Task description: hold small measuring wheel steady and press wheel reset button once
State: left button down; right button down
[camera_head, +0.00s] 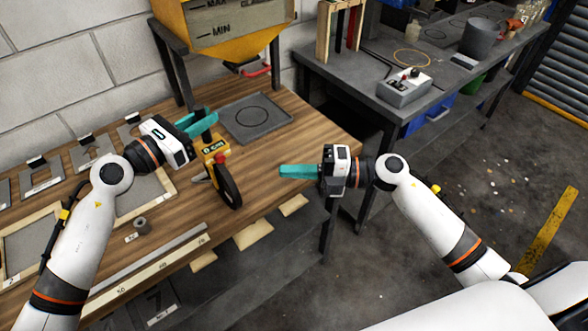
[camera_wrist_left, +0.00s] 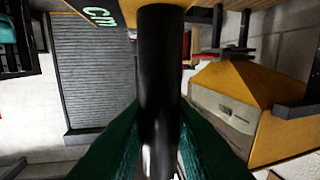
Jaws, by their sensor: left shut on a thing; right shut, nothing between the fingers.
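The small measuring wheel has a yellow body (camera_head: 211,150) with a small display reading in cm and a black wheel (camera_head: 229,188) low on its right side. A small red part, probably the reset button, shows on the body (camera_head: 221,158). My left gripper (camera_head: 204,123) is shut around its black handle, which also shows as a dark shaft between the fingers in the left wrist view (camera_wrist_left: 160,70). The device looks roughly upright; I cannot tell whether its wheel touches the bench. My right gripper (camera_head: 283,171) is shut and empty, to the right of the wheel and apart from it.
The wooden bench (camera_head: 290,138) carries a grey square tray (camera_head: 273,130) behind the wheel and a small grey roll (camera_head: 142,226) at front left. A yellow hopper (camera_head: 225,30) stands at the back. A grey control box (camera_head: 404,87) sits on the dark bench at right.

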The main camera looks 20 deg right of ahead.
pick_arm(q)
jog(key=shift+f, duration=0.1)
jog(key=c, duration=1.2)
grip_release()
jog(key=shift+w, duration=0.15)
jog(key=shift+a, duration=0.1)
